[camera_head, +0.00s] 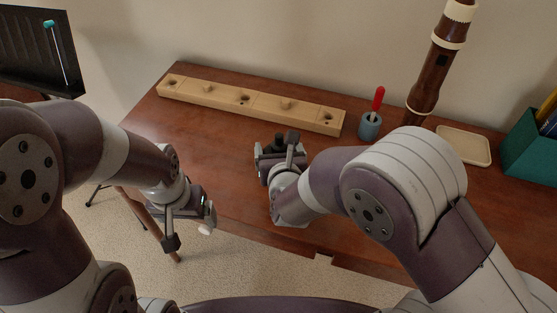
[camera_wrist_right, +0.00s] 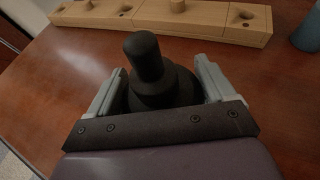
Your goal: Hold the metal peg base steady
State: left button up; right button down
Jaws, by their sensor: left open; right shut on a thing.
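The metal peg base (camera_wrist_right: 158,82) is a dark round piece with a narrow upright peg rising from a wider stepped base. In the right wrist view it stands between the two fingers of my right gripper (camera_wrist_right: 160,92), which is shut on it. In the head view my right gripper (camera_head: 280,150) is over the front middle of the brown table, and the peg base (camera_head: 279,141) shows only as a small dark shape partly hidden by the fingers. My left gripper (camera_head: 188,225) is open and empty, off the table's front left edge, apart from the peg base.
A long pale wooden block (camera_head: 220,96) with holes and short pegs lies along the back of the table (camera_head: 190,135). Right of it are a grey-blue cup (camera_head: 370,127) with a red-handled tool, a standing brown woodwind (camera_head: 432,80), a beige tray (camera_head: 464,146) and a green box (camera_head: 528,148).

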jog(key=shift+f+b, duration=0.35)
jog(key=shift+f, duration=1.6)
jog(key=shift+f, duration=0.15)
grip_release()
jog(key=shift+r, duration=0.3)
jog(key=p+v, duration=0.1)
jog(key=v, duration=1.1)
jog(key=shift+d+f+p, duration=0.1)
jog(key=shift+f+p, duration=0.15)
jog(key=shift+p, duration=0.15)
